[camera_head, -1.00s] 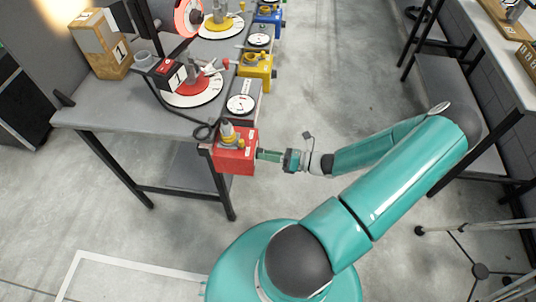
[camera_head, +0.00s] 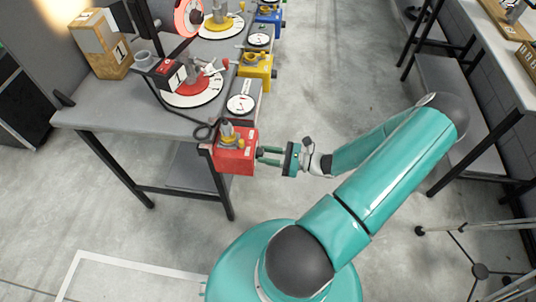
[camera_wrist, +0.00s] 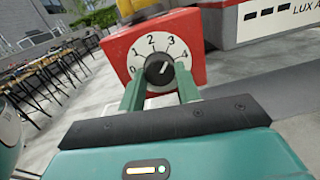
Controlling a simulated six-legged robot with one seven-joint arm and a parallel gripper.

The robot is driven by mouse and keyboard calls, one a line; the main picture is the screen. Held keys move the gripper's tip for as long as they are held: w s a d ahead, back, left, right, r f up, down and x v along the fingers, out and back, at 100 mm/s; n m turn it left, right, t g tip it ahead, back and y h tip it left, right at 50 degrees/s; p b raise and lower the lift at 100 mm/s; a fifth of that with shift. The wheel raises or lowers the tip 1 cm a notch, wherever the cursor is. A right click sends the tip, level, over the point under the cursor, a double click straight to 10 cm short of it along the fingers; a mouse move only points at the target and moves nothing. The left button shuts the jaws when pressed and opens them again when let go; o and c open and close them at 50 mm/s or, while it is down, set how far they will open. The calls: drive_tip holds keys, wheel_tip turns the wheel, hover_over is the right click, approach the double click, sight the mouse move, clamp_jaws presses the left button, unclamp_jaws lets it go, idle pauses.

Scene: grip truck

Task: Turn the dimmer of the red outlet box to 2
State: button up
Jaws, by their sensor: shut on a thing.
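The red outlet box (camera_head: 235,162) is at the table's front right corner in the head view. In the wrist view the red box (camera_wrist: 115,50) faces me, its white dial (camera_wrist: 160,50) numbered 0 to 4. The black dimmer knob (camera_wrist: 159,70) sits at the dial's centre. A light mark on it slants to the upper right, but I cannot tell its exact number. My gripper (camera_wrist: 160,83) has one green finger on each side of the knob and is shut on it. In the head view my gripper (camera_head: 259,156) reaches the box's right side.
A yellow outlet box (camera_head: 257,66) and a blue one stand farther along the table edge. A red-and-white gauge (camera_head: 194,88) and a smaller white gauge (camera_head: 241,104) are on the grey table (camera_head: 130,118). The floor (camera_head: 320,75) right of the table is clear.

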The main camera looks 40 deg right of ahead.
drive_tip(key=shift+d+n+y, duration=0.1)
drive_tip(key=shift+n+y, duration=0.3)
drive_tip(key=shift+n, duration=4.1)
drive_tip(key=o, duration=1)
drive_tip(key=v, duration=1.3)
drive_tip(key=shift+s+d, duration=0.25)
drive_tip(key=shift+s, duration=0.05)
